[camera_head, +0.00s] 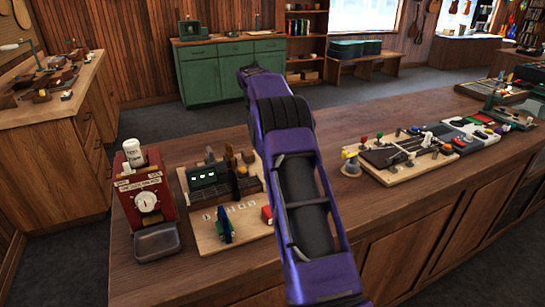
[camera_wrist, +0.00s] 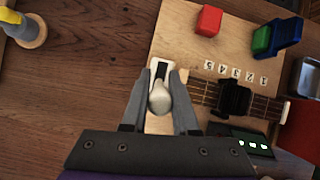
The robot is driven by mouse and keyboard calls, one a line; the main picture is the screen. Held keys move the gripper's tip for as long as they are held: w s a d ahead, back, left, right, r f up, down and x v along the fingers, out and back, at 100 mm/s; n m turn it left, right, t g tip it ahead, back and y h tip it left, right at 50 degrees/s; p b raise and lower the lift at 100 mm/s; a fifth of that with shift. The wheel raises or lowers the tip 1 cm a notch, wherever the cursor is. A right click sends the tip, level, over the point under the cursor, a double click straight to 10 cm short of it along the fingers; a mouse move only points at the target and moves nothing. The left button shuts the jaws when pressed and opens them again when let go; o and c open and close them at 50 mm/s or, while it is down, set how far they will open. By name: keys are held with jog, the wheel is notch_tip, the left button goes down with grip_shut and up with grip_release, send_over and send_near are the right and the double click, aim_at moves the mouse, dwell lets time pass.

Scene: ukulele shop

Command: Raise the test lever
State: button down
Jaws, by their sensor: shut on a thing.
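The test lever (camera_wrist: 159,97) has a pale, rounded knob and shows in the wrist view in front of a white slotted plate (camera_wrist: 154,72). The plate is at the edge of a light wooden board (camera_wrist: 185,35). My gripper (camera_wrist: 159,92) has one finger on each side of the knob and is shut on it. In the head view my purple arm crosses the counter and hides the lever and my gripper. The board (camera_head: 243,235) shows left of the arm.
The board carries a ukulele neck (camera_wrist: 262,104), a black clamp (camera_wrist: 234,98), number tiles, a red block (camera_wrist: 208,20) and a green display unit (camera_head: 203,175). A red machine (camera_head: 147,195) stands at left. Another board (camera_head: 405,170) lies to the right, with bare counter between.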

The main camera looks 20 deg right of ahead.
jog(key=shift+w, duration=0.1)
dwell(0.5)
jog(key=c, duration=0.7)
grip_release()
